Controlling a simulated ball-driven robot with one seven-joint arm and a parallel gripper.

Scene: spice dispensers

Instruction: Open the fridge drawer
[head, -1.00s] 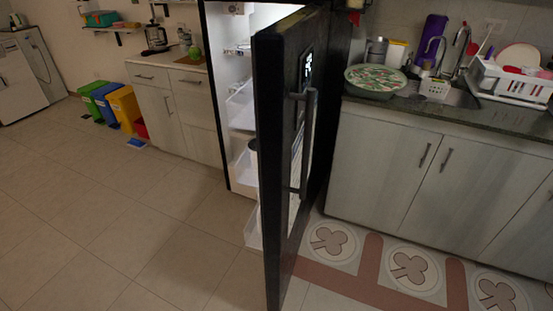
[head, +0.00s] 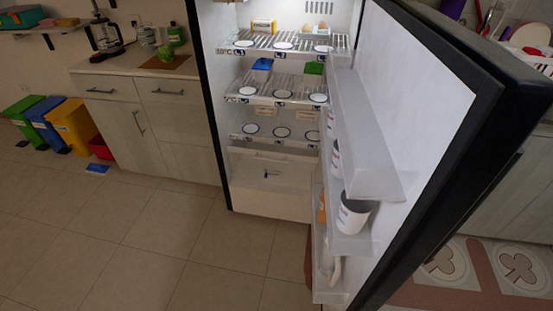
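The fridge (head: 208,90) stands in the middle of the head view with its black-edged door (head: 430,150) swung wide open to the right. The fridge drawer (head: 270,190) is the pale box front at the bottom of the interior, below the shelves. It looks pushed in, and a small dark mark shows on its front. The door's inner bins (head: 362,150) hold a white cup-like container (head: 353,213) and other items, and stand to the right of the drawer. My gripper is not in view.
Shelves (head: 275,88) above the drawer carry several round white plates or discs. A cabinet (head: 150,125) stands left of the fridge, with coloured bins (head: 75,122) further left. The tiled floor (head: 190,245) in front and left is clear.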

